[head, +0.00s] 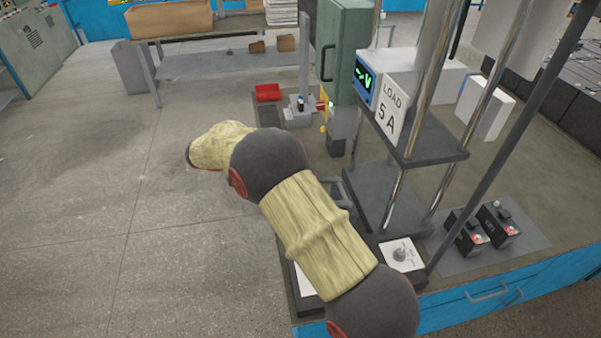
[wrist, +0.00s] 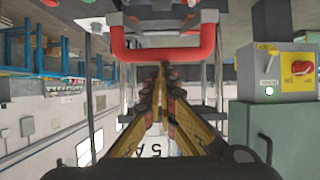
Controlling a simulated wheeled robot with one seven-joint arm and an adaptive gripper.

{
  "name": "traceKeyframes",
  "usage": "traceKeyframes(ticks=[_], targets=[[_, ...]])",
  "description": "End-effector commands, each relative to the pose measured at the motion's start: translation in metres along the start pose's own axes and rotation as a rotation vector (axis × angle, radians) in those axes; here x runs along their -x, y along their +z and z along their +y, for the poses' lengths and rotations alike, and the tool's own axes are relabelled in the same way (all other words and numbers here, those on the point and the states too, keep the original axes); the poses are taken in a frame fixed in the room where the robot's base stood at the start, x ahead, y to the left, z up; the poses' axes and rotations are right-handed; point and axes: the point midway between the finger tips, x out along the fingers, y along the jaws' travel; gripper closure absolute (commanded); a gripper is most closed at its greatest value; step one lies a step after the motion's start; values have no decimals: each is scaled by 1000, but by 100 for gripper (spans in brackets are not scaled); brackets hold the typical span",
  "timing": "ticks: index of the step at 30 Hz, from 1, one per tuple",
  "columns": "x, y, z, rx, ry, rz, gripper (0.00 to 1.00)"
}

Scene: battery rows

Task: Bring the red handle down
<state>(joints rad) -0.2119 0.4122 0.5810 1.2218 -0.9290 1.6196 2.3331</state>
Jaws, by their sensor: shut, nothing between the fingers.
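The red handle (wrist: 163,57) is a thick U-shaped bar, seen in the upper middle of the wrist view. It spans between two uprights, with its crossbar at the bottom of the U. My gripper (wrist: 163,68) is shut and empty. Its fingertips end right by the middle of the crossbar, and I cannot tell whether they touch it. The handle is not around or between the fingers. In the head view my own arm covers the middle, and I make out neither the gripper nor the handle there.
A rig with metal rods carries a "LOAD 5 A" sign (head: 392,108) and a lit display (head: 364,80). A green cabinet (head: 345,50) stands behind it. Batteries (head: 466,232) lie on a grey mat at right. A red tray (head: 268,92) sits farther back. The floor at left is clear.

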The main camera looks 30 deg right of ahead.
Motion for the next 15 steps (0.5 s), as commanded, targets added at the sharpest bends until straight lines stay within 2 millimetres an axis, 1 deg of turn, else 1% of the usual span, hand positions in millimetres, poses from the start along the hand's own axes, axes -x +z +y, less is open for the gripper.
traceKeyframes(ticks=[1, 6, 9, 15], targets=[[-1, 15, 0, 1, -1, -1, 100], [2, 41, -1, 2, -1, 0, 100], [2, 53, -1, 1, 0, 0, 100], [1, 69, -1, 0, 0, -1, 100]])
